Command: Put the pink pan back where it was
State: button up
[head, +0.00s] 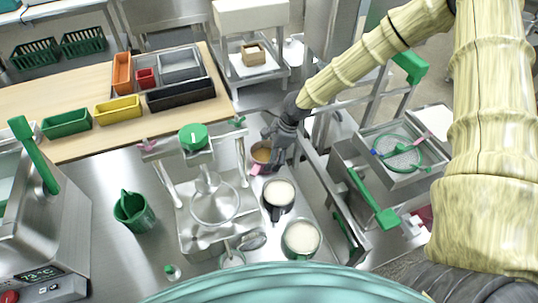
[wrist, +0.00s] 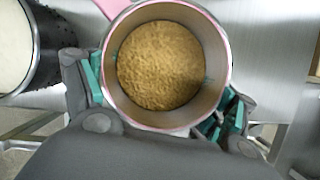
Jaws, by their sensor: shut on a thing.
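The pink pan (wrist: 215,98) is in my gripper (wrist: 160,100) in the wrist view, with one finger pad on each side of its wall. It holds a brown, grainy content (wrist: 160,65). Its pink handle points to the upper left. In the head view, the pan (head: 256,168) shows beside my gripper (head: 270,150), at the far end of a row of containers on the steel table. I cannot tell whether its base touches the table.
A black pan (head: 278,197) with white content and a green pan (head: 301,240) stand nearer in the same row. A steel machine with a green knob (head: 194,137) stands left of the row. A green jug (head: 133,211) is further left. A narrow rail is on the right.

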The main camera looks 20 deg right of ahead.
jog(key=shift+f, duration=0.4)
jog(key=o, duration=1.2)
jog(key=shift+f, duration=0.15)
jog(key=shift+c, duration=0.2)
jog(key=shift+r, duration=0.2)
jog(key=b+v, duration=0.3)
jog(key=v, duration=0.9)
